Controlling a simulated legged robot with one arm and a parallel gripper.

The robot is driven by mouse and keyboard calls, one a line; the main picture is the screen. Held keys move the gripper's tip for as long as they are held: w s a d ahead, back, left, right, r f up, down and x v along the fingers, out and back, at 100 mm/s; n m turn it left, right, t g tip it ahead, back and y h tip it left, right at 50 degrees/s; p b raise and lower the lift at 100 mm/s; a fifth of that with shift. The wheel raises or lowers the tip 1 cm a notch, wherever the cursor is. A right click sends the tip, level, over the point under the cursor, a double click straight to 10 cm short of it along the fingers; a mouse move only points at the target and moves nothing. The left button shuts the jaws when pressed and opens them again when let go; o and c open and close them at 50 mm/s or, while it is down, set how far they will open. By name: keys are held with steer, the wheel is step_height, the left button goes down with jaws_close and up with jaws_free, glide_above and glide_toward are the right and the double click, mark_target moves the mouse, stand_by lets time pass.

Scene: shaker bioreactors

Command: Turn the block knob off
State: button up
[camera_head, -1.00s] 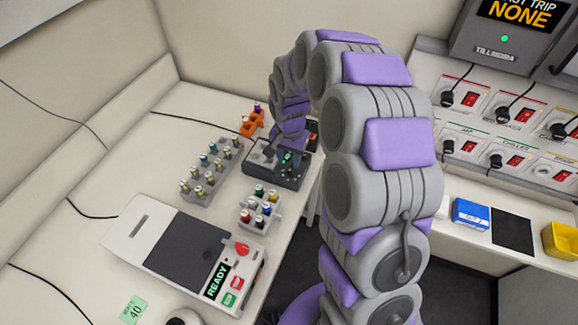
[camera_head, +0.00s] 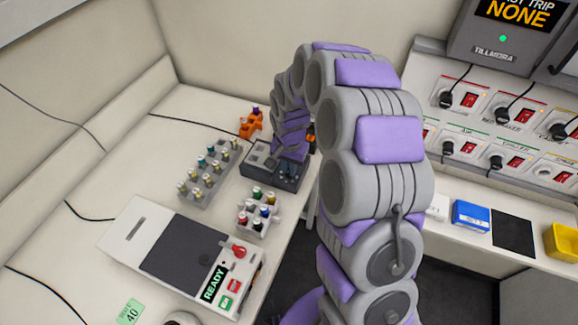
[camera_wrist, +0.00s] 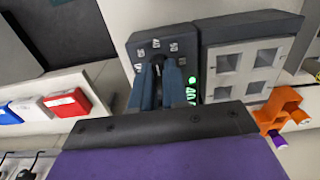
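The dark block device (camera_head: 262,172) stands near the right edge of the left bench. In the wrist view it shows a square-holed grey block (camera_wrist: 250,66) and a control panel (camera_wrist: 156,42) with white dial marks and a lit green readout (camera_wrist: 192,90). My gripper (camera_wrist: 158,68) is over that panel, its two blue-grey fingers close together inside the ring of marks. The block knob is hidden at the fingertips, so I cannot tell whether they grip it. In the head view my gripper (camera_head: 290,170) is at the device's right part, mostly blurred into it.
An orange rack (camera_head: 251,124) stands behind the device. Two grey vial racks (camera_head: 199,184) (camera_head: 256,219) stand left and in front. A white READY unit (camera_head: 180,250) lies nearer. A right-hand shelf holds a blue box (camera_head: 471,214) and a yellow bin (camera_head: 563,240), under switch panels.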

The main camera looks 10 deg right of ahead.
jaws_close()
steer(key=shift+w+r+n+p, duration=0.1)
steer(key=shift+n+p, duration=0.2)
steer(key=n+p, duration=0.1)
steer(key=n, duration=0.1)
steer(key=shift+n+p, duration=0.4)
steer(key=n+p, duration=0.3)
steer(key=n, duration=0.2)
steer(key=n+p, duration=0.2)
steer(key=n, duration=0.2)
steer(key=shift+n, duration=0.4)
steer(key=shift+n+p, duration=1.05)
steer(key=shift+n, duration=1.25)
